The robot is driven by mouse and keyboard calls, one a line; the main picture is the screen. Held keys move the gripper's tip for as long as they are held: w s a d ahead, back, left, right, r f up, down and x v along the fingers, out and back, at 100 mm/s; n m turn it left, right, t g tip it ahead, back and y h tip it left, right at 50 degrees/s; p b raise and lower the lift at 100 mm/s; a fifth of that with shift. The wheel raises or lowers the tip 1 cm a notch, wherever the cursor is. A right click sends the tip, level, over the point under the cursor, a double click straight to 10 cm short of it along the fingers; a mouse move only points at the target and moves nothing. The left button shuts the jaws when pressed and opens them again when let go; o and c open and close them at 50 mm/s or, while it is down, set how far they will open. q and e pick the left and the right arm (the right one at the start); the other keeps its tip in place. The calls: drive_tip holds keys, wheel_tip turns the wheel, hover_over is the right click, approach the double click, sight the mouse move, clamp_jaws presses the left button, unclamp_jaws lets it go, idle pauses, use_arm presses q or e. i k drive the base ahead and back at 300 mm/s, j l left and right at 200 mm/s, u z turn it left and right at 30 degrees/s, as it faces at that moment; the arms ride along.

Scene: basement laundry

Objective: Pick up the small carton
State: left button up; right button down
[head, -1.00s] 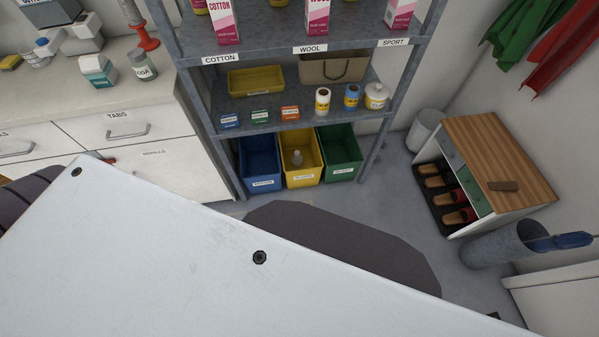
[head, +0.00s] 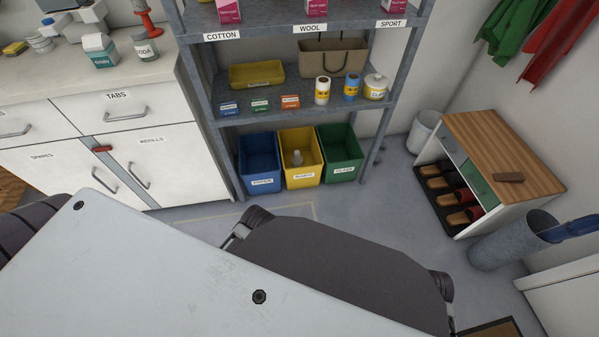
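A small white and teal carton (head: 101,50) stands upright on the counter at the upper left, beside a grey jar labelled SODA (head: 146,46). Three smaller boxes, one blue (head: 229,109), one green (head: 260,106) and one orange (head: 290,102), lie on the middle shelf of the grey rack. Tall pink and white cartons (head: 230,11) stand on the shelf above, cut off by the top edge. I cannot tell from the view alone which one is meant by the small carton. Neither of my grippers shows in the head view.
The counter (head: 165,72) has white drawers and doors. Blue (head: 241,170), yellow (head: 318,158) and green (head: 357,155) bins stand under the rack. A shoe cabinet (head: 510,140) and a grey cylindrical bin (head: 490,250) stand right. Some floor before the rack is clear.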

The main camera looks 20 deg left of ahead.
sight(107, 58)
drive_tip(key=u, duration=1.95)
